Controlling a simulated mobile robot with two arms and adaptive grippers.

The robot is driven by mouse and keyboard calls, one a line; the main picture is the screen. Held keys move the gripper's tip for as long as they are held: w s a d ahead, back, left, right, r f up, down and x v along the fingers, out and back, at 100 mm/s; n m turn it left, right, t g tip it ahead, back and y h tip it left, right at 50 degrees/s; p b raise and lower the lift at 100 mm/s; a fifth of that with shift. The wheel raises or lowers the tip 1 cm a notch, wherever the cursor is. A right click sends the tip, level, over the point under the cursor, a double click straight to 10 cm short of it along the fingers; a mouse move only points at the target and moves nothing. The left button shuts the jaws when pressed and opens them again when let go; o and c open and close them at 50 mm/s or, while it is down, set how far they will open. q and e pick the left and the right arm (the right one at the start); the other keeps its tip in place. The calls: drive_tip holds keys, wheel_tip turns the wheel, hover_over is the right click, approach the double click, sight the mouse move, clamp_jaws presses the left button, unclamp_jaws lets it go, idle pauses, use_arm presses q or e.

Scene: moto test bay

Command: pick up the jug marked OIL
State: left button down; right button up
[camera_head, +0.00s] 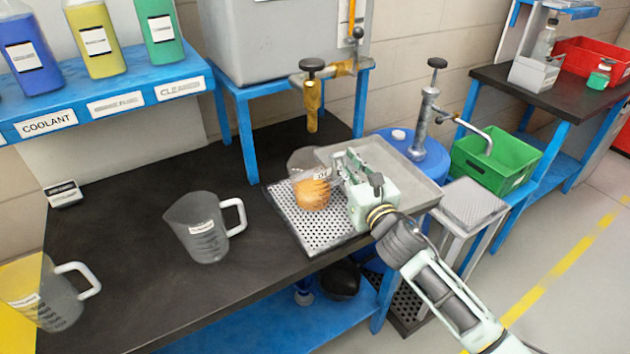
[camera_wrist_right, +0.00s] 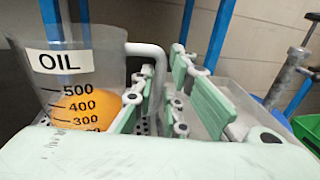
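The jug marked OIL (camera_head: 312,195) is clear with orange liquid in its lower part. It stands upright on the perforated drip tray (camera_head: 290,221) in the head view. In the right wrist view the jug (camera_wrist_right: 75,75) is at the left, its OIL label and scale facing me. Its pale handle (camera_wrist_right: 146,49) reaches toward my right gripper and is partly hidden behind the nearer left finger. My right gripper (camera_head: 352,178) is just right of the jug, at its handle side. Its fingers (camera_wrist_right: 172,95) are apart, and I see no grip on the handle. My left gripper is not in view.
A brass tap (camera_head: 312,105) hangs above the drip tray. A second clear jug (camera_head: 200,230) stands on the black bench, another (camera_head: 50,295) at its left edge. A grey metal tray (camera_head: 412,180) lies behind my right gripper. A blue drum (camera_head: 425,155) stands beyond.

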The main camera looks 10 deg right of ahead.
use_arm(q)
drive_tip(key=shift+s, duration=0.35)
use_arm(e)
clamp_jaws()
drive_tip(key=shift+r, duration=0.2)
